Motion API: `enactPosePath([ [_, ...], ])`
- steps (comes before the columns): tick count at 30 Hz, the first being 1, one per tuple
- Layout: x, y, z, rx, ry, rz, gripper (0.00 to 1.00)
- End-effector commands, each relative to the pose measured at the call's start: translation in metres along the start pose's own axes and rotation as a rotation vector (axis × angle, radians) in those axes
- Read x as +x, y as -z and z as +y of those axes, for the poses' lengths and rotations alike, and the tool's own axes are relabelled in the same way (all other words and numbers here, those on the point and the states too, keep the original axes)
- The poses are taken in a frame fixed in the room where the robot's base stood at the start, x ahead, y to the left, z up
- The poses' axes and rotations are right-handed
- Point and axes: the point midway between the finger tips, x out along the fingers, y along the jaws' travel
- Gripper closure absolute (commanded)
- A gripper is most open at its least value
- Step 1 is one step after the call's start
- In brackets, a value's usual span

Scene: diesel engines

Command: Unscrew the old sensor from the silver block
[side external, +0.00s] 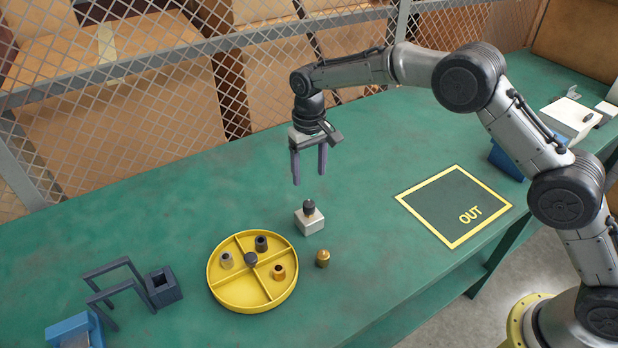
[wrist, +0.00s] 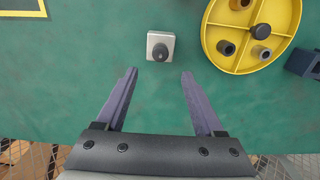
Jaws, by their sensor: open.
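The silver block (side external: 310,220) sits on the green table, right of the yellow tray. The old sensor (side external: 309,207), dark and knob-like, stands upright in its top. The wrist view shows the block (wrist: 152,53) and the dark sensor (wrist: 160,52) ahead of the fingertips, slightly left of the middle. My gripper (side external: 310,180) is open and empty, pointing down above the table, above and behind the block. In the wrist view my gripper (wrist: 159,73) has its two fingers wide apart, touching nothing.
A round yellow divided tray (side external: 223,297) holds several small fittings around a dark centre knob. A brass fitting (side external: 322,258) stands in front of the block. A yellow-outlined OUT square (side external: 455,205) is empty at right. A dark box (side external: 163,287) stands at left; a mesh fence runs behind.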

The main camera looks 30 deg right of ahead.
Motion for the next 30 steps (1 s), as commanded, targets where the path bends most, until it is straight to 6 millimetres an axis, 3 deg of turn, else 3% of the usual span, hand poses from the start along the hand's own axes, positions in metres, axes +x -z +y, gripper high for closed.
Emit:
enactPosePath([
  [30,0.084,-0.001,-0.001,-0.002,0.000,0.000,0.30],
])
